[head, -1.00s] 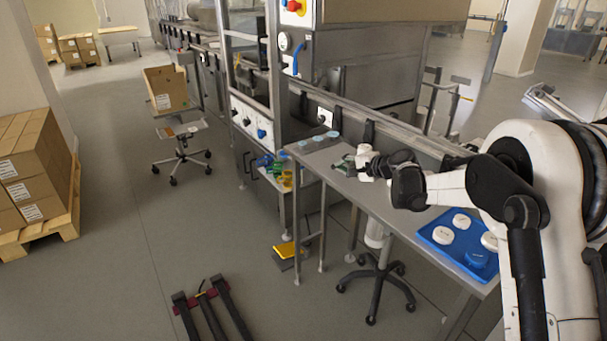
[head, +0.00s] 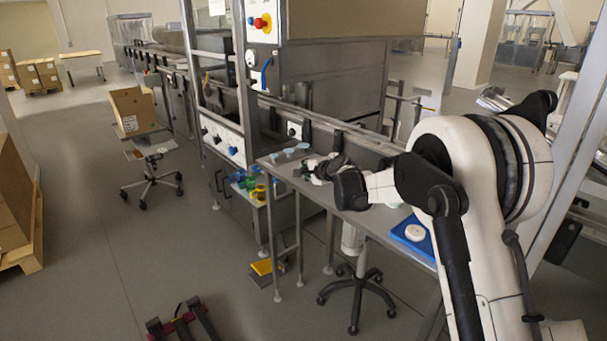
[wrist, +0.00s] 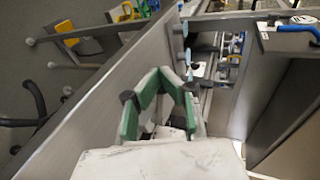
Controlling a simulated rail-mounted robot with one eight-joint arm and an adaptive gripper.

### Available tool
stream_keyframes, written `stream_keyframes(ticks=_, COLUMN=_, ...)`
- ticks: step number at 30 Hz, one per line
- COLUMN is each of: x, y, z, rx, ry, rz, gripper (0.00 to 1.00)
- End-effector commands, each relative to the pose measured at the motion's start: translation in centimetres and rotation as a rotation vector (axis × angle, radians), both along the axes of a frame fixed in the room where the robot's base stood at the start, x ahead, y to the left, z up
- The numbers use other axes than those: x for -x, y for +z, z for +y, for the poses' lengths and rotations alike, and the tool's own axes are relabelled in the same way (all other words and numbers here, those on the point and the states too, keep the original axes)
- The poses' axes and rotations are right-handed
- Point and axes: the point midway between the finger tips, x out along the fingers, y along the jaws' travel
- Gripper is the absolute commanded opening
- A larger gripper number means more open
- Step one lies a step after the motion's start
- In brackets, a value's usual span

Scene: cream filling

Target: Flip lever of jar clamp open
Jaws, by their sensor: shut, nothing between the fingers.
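My gripper (wrist: 163,76) shows in the wrist view as two green-padded fingers on a white body, shut and empty. In the head view my gripper (head: 316,169) is small, above the far part of the steel table (head: 283,172), beside the machine's rail. I cannot make out the jar clamp or its lever for certain in either view. Small white and blue fittings (wrist: 235,46) lie beyond the fingers in the wrist view, along the rail, apart from them. My gripper and arm hide part of the table surface.
Several pale blue round pieces (head: 289,152) stand at the table's far end. A stool (head: 352,290) stands below the table. The machine frame (head: 335,70) rises behind.

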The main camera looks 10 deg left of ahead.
Motion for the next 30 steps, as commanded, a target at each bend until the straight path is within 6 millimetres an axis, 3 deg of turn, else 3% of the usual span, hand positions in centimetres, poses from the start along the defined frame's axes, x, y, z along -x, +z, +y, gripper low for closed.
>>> stream_keyframes(ticks=23, x=-0.3, y=0.1, z=0.4, rx=-0.001, ry=0.000, rz=-0.001, gripper=0.00)
stream_keyframes(ticks=30, x=1.1, y=0.9, z=0.0, rx=0.000, ry=-0.001, rz=0.000, gripper=0.00)
